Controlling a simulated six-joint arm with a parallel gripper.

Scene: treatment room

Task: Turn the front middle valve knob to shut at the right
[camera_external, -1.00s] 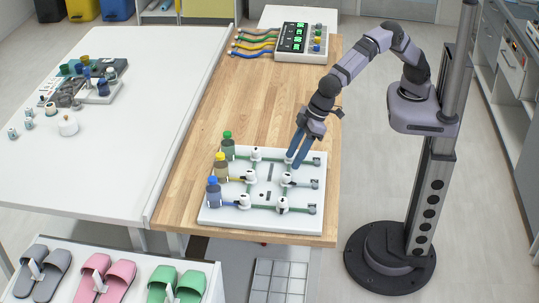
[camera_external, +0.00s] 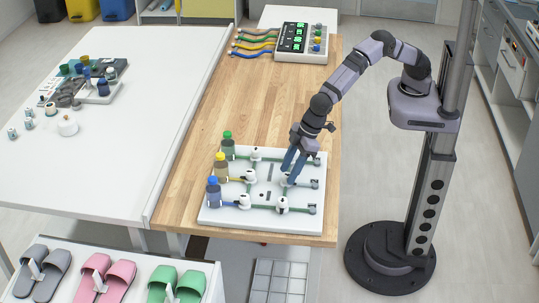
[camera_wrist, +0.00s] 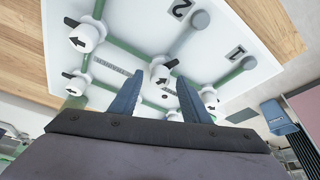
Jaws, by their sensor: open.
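The white valve board (camera_external: 235,218) lies on the wooden table, with green pipes, several white knobs and three capped bottles along its left side. The middle knob of the row nearer my arm's base (camera_external: 284,180) is partly hidden by my gripper (camera_external: 289,173). In the wrist view this white knob (camera_wrist: 162,67) shows a black arrow pointing roughly left. My gripper (camera_wrist: 160,80) is open, with one blue finger on either side of the knob near the tips. I cannot tell whether either finger touches it.
Other knobs stand close by, one toward the table's front (camera_external: 282,204) and others in the left row (camera_external: 249,175). The blue-capped bottle (camera_external: 213,192) stands at the board's left. A box with green displays (camera_external: 302,42) is at the far end. The wooden table between is clear.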

